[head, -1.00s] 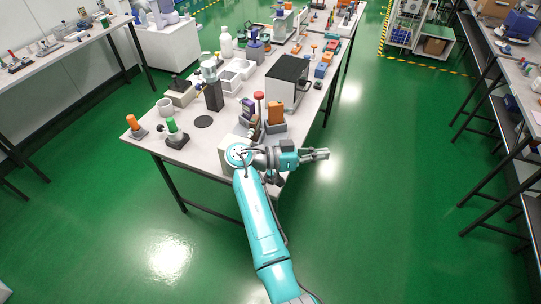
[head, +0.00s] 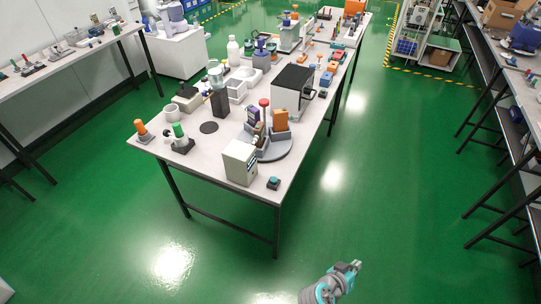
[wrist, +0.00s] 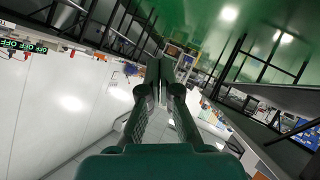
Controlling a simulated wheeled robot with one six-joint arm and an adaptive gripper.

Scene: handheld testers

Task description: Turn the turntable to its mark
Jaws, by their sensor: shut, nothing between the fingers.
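The turntable (head: 284,150) is a grey round plate near the front right corner of the middle table in the head view. It carries a dark purple box (head: 253,117), an orange box (head: 281,120) and grey holders. A red knob (head: 264,102) stands up among them. I cannot make out the mark. My gripper (head: 354,266) is low at the bottom of the head view, over the floor, well apart from the table. Its fingers (wrist: 159,82) are together and empty in the wrist view.
A beige box (head: 240,163) and a small dark block with a teal top (head: 273,183) stand at the table's front edge, before the turntable. A black-topped white machine (head: 292,90) is behind it. Green floor (head: 390,215) lies clear between the tables.

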